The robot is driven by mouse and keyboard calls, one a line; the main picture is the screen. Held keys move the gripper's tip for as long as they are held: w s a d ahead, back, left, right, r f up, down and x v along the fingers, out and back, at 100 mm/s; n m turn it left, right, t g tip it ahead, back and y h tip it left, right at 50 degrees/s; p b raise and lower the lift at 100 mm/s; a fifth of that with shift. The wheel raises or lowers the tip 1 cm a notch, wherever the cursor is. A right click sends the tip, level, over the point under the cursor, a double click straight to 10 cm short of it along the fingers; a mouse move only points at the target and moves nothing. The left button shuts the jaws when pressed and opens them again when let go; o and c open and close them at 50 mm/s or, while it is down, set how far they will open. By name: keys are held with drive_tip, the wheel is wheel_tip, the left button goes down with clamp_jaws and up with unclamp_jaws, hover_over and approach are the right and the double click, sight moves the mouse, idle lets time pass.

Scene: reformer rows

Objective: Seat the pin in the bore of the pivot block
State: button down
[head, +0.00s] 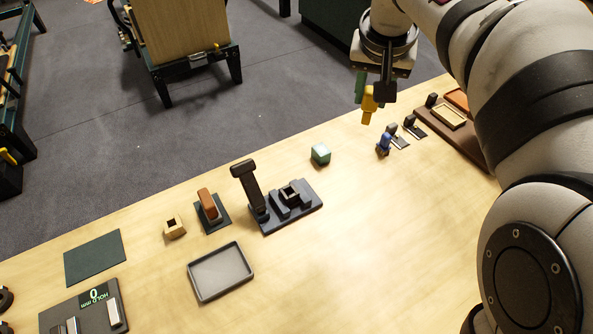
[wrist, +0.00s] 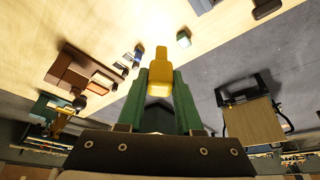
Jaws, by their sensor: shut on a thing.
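My gripper (head: 371,92) is raised above the far right part of the table, shut on a yellow pin (head: 368,106). The pin points downward, with a wider upper part and a narrower lower end. In the wrist view the pin (wrist: 160,62) sits between the two green fingers, its narrow end projecting beyond them. A dark fixture (head: 269,226) stands mid-table, left of and well apart from my gripper. It has a tilted lever (head: 246,184) and a small block with a square opening (head: 290,193), which looks like the pivot block's bore. The opening's inside is too small to judge.
A green cube (head: 320,154) lies between the fixture and my gripper. A blue piece (head: 384,144) and small dark parts stand below my gripper. A grey tray (head: 221,272), a wooden block with a hole (head: 174,228) and a brown-topped stand (head: 209,207) are left. The front middle is clear.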

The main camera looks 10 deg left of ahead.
drive_tip(key=s+d+n, duration=0.2)
drive_tip(key=d, duration=0.4)
drive_tip(key=n+g+y, duration=0.3)
drive_tip(key=n+g, duration=0.5)
drive_tip(key=n, duration=1.7)
hover_over(284, 193)
drive_tip(key=d, duration=0.1)
wheel_tip(284, 193, down, 24)
drive_tip(key=f, duration=0.1)
drive_tip(key=shift+w+f, duration=0.25)
drive_tip(key=shift+f, duration=0.7)
drive_tip(key=shift+w+f, duration=0.25)
drive_tip(key=shift+f, duration=0.65)
drive_tip(key=shift+f, duration=0.15)
drive_tip(key=c, duration=0.6)
unclamp_jaws()
